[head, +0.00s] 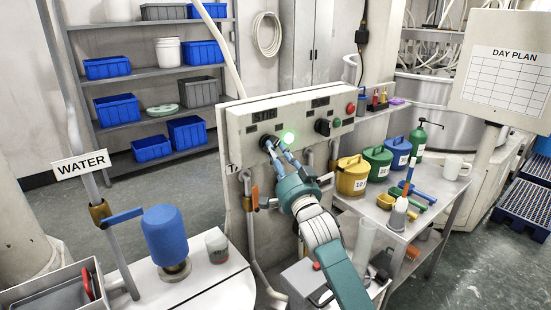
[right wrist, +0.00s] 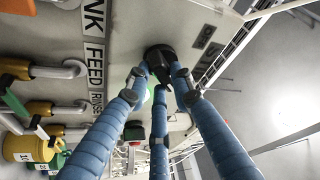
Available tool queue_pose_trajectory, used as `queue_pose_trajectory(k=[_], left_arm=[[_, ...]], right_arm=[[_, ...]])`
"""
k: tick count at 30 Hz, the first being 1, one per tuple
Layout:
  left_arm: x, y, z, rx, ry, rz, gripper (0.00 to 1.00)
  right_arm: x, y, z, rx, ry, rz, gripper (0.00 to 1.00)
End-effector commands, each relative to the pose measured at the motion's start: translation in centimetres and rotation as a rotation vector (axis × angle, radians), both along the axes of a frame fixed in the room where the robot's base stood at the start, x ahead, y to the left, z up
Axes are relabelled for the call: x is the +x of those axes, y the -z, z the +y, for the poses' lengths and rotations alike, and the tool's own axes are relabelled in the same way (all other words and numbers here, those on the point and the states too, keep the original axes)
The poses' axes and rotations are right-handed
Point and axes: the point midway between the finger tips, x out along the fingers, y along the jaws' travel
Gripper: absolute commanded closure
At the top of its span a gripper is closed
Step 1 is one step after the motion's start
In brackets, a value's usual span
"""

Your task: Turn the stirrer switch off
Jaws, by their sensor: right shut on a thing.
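The stirrer switch (head: 267,141) is a dark round knob under the label STIR on the grey control panel (head: 243,153). A green lamp (head: 289,137) beside it is lit. My right gripper (head: 275,148) is at the knob. In the right wrist view its blue fingers (right wrist: 158,76) are closed around the black knob (right wrist: 157,53). The knob's pointer and exact setting are hidden or too small to read. My left gripper is not in view.
A second black knob (head: 322,127) and a red button (head: 350,108) are on the same panel. Pipes with orange-handled valves (head: 255,197) run below. A side table holds yellow (head: 352,180), green and blue cans.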

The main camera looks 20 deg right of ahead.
Motion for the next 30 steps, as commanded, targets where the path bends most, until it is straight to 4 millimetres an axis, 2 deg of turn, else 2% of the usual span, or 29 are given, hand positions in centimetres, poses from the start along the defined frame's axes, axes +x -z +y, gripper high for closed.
queue_pose_trajectory(k=[1, 12, 21, 30], left_arm=[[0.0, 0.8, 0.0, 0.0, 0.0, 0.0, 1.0], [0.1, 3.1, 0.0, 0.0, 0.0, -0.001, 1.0], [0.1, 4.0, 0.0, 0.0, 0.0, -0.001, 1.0], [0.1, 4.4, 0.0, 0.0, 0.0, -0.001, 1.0]], right_arm=[[0.1, 0.5, -0.2, -0.046, 0.001, -0.014, 1.0], [0.2, 0.4, -0.6, -0.374, 0.002, -0.133, 1.0], [0.3, 0.2, -0.8, -0.59, 0.001, -0.211, 1.0], [0.3, 0.0, -0.9, -0.709, 0.0, -0.255, 1.0]])
